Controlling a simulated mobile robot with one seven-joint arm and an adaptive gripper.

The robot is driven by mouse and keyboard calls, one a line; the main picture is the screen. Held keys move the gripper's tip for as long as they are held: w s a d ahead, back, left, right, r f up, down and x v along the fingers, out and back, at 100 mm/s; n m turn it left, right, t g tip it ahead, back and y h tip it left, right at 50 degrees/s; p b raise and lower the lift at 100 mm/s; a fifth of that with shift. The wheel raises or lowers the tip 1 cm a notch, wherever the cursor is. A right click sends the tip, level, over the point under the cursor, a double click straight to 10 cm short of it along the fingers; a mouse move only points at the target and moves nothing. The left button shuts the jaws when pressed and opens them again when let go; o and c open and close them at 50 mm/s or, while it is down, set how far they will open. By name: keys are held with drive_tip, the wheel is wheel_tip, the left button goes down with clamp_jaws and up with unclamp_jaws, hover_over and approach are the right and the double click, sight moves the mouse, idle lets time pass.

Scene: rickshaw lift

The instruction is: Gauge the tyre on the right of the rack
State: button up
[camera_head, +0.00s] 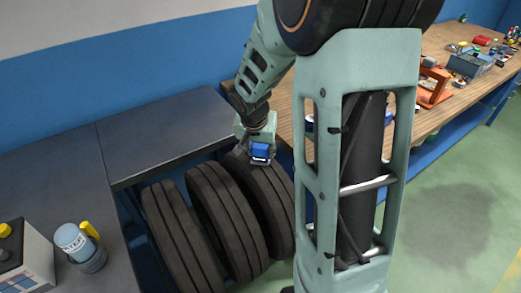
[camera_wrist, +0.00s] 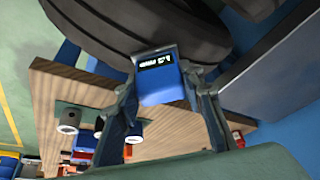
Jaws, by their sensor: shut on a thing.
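Three dark tyres stand side by side in the rack, seen in the head view. The right tyre (camera_head: 266,200) is partly covered by my arm's column. My gripper (camera_head: 259,146) is shut on a blue gauge (camera_head: 260,153) at the top of this tyre. In the wrist view, my gripper (camera_wrist: 167,95) has one finger on each side of the gauge (camera_wrist: 162,85), whose small dark display shows light characters I cannot read surely. The gauge's far end overlaps the tyre tread (camera_wrist: 140,22); I cannot tell whether they touch.
The middle tyre (camera_head: 226,220) and left tyre (camera_head: 180,240) stand close by. A dark grey bench (camera_head: 175,130) borders the rack, with a blue-and-white can (camera_head: 75,243) and a battery (camera_head: 22,255) at left. A wooden workbench (camera_head: 450,95) with tools is at right. Green floor there is clear.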

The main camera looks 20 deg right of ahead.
drive_tip(key=shift+r+p, duration=2.3)
drive_tip(key=shift+r, duration=1.25)
